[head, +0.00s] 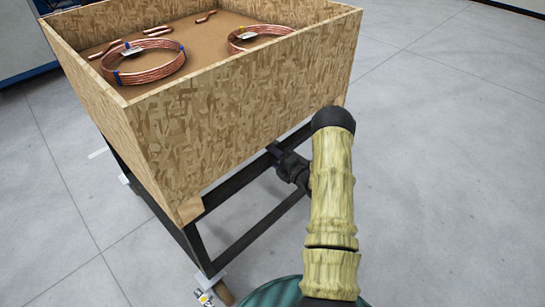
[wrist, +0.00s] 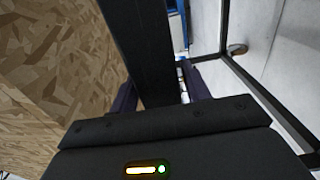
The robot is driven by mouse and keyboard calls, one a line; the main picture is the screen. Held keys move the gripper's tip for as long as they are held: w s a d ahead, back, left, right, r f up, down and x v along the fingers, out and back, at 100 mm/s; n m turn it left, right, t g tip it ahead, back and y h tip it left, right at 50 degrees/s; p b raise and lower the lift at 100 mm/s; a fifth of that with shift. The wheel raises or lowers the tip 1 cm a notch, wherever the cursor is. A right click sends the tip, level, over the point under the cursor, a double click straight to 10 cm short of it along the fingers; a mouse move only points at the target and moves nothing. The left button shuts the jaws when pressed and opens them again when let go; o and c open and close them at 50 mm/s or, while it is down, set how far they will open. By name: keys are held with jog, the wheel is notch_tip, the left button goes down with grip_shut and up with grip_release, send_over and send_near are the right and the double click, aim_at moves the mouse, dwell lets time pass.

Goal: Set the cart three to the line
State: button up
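The cart (head: 215,130) is a chipboard box on a black metal frame, in the middle left of the head view. My gripper (head: 277,150) is at the black upper rail under the box's near right side. In the wrist view, its two dark fingers (wrist: 160,92) stand on either side of a black frame bar (wrist: 145,45). The left finger looks close against the bar. A thin gap shows between the bar and the right finger, so the gripper looks open around it. The fingertips are partly hidden in the head view. No cart number is readable.
Copper coils (head: 150,62) and short bent tubes lie in the box. A caster (head: 207,297) shows at the near lower corner. A short white floor mark (head: 97,153) lies left of the cart. Blue-white equipment (head: 22,45) stands behind left. The floor to the right is clear.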

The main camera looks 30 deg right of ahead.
grip_shut()
jog(key=shift+w, duration=0.1)
